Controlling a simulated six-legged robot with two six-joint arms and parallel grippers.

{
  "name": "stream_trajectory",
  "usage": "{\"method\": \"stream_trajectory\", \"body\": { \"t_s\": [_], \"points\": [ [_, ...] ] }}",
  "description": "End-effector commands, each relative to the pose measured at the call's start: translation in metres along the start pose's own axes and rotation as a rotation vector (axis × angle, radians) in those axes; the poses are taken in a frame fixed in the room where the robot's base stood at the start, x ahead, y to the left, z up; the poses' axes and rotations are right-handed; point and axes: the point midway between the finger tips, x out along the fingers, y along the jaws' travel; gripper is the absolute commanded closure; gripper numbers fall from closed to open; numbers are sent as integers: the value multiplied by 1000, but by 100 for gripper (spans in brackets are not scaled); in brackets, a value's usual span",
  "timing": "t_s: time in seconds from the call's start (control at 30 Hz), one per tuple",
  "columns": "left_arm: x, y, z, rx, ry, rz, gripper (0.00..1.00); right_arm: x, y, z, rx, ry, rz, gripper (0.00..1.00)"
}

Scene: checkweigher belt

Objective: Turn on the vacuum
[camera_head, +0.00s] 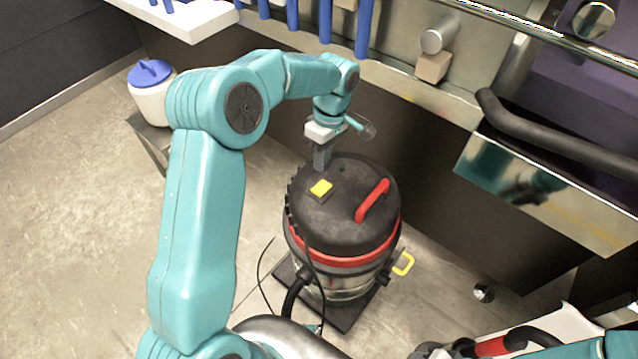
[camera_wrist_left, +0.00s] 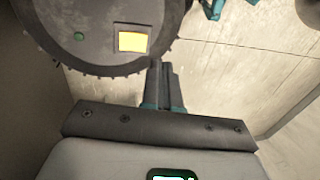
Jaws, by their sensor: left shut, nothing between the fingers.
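The vacuum (camera_head: 345,255) is a drum with a black lid, a red band and a red handle (camera_head: 372,200), standing on the floor. A yellow switch (camera_head: 321,188) sits on its lid; it also shows in the left wrist view (camera_wrist_left: 132,42). My left gripper (camera_head: 320,166) is shut and empty, pointing down at the lid's far edge, just behind the switch. In the left wrist view its fingers (camera_wrist_left: 163,75) are together below and right of the switch, apart from it in the picture. Whether the fingertips touch the lid I cannot tell. My right gripper is not clearly visible.
A white container with a blue lid (camera_head: 150,95) stands at the back left. A steel machine frame with blue rods (camera_head: 326,20) runs along the back. A black hose (camera_head: 292,298) and thin cable lie at the vacuum's front left. Floor at left is clear.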

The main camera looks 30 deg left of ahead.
Motion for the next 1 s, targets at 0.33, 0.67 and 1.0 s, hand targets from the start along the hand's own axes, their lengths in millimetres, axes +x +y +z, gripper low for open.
{"method": "stream_trajectory", "body": {
  "t_s": [0.33, 0.67, 1.0],
  "points": [
    [-38, 11, -9, -18, 20, 107, 100, 3, 1, 0, 0, 0, 0, 57],
    [-18, 12, -9, -18, 18, 103, 100, 3, 1, 0, 0, 0, 0, 57],
    [54, 19, -10, -17, 18, 101, 100, 0, 0, 0, 0, 0, 0, 57]
  ]
}}
